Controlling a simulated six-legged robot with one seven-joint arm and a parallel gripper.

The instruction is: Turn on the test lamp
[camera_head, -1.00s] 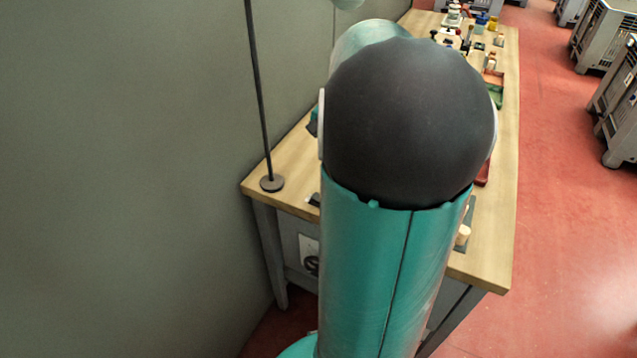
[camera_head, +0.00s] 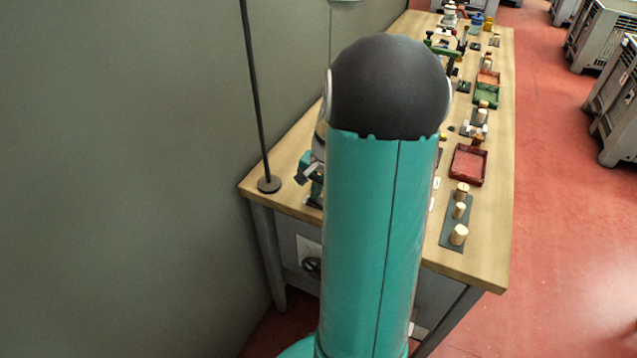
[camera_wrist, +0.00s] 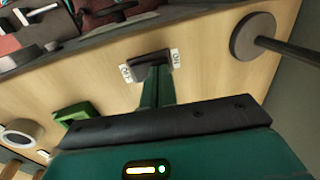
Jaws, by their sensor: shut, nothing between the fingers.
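The black rocker switch (camera_wrist: 150,60) is on the wooden table top in the wrist view, with a small white label at each end. My gripper (camera_wrist: 154,76) is shut, and its green fingers reach to the switch, overlapping its near edge in the picture. I cannot tell whether they touch it or which way the rocker is tilted. A dark pole on a round base (camera_wrist: 253,36) stands to the right of the switch; this base (camera_head: 269,184) is at the table's left corner in the head view. No lit lamp is visible. My arm hides the switch in the head view.
A green object (camera_wrist: 75,114) and a ring-shaped object (camera_wrist: 20,134) lie left of my fingers. Along the table's right side are a strip with several corks (camera_head: 447,236), a red tray (camera_head: 456,176) and a green tray (camera_head: 487,97). A wall borders the table's left side.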

